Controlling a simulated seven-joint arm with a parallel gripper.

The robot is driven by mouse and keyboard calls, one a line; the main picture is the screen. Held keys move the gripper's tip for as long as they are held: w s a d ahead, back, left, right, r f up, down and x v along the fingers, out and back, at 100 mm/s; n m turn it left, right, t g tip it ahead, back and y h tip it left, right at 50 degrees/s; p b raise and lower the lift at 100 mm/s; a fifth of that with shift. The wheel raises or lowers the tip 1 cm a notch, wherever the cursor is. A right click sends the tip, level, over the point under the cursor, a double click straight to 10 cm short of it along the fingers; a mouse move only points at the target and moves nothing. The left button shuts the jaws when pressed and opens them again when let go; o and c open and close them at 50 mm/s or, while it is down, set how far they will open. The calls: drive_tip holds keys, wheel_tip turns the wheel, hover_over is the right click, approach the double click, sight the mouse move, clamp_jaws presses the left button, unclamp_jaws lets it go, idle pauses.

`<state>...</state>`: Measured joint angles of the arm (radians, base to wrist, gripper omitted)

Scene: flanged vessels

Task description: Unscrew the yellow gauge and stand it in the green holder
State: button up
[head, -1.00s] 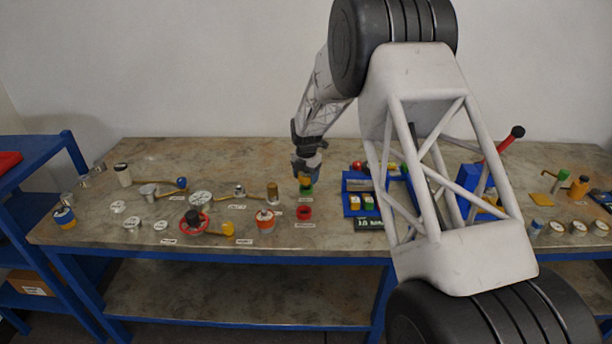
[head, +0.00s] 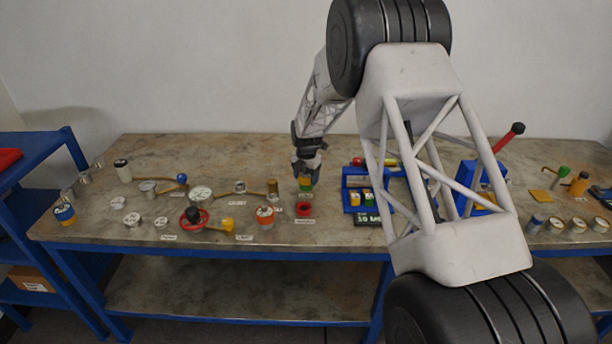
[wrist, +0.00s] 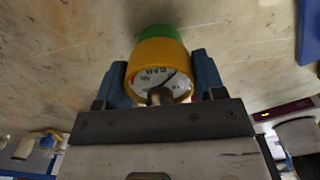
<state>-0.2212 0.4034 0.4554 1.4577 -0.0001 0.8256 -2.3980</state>
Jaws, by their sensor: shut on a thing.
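The yellow gauge (wrist: 161,55) shows its white dial marked BAR toward the wrist camera. My gripper (wrist: 163,88) is shut on it, with a blue finger on each side. In the head view my gripper (head: 306,175) points down over the bench, with a little of the yellow gauge (head: 305,181) below it. The green holder (wrist: 156,32) shows directly beyond the gauge in the wrist view, and under it in the head view (head: 305,188). The gauge is in line with the holder and looks upright. How deep it sits is hidden.
A red ring-shaped holder (head: 304,209) stands just in front, and a blue tray (head: 352,205) is to the right. An orange-banded vessel (head: 265,216) and a brass fitting (head: 273,189) are to the left. Bare bench (head: 250,155) lies behind.

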drive_tip(key=shift+f, duration=0.2)
drive_tip(key=o, duration=1.1)
drive_tip(key=shift+r, duration=3.95)
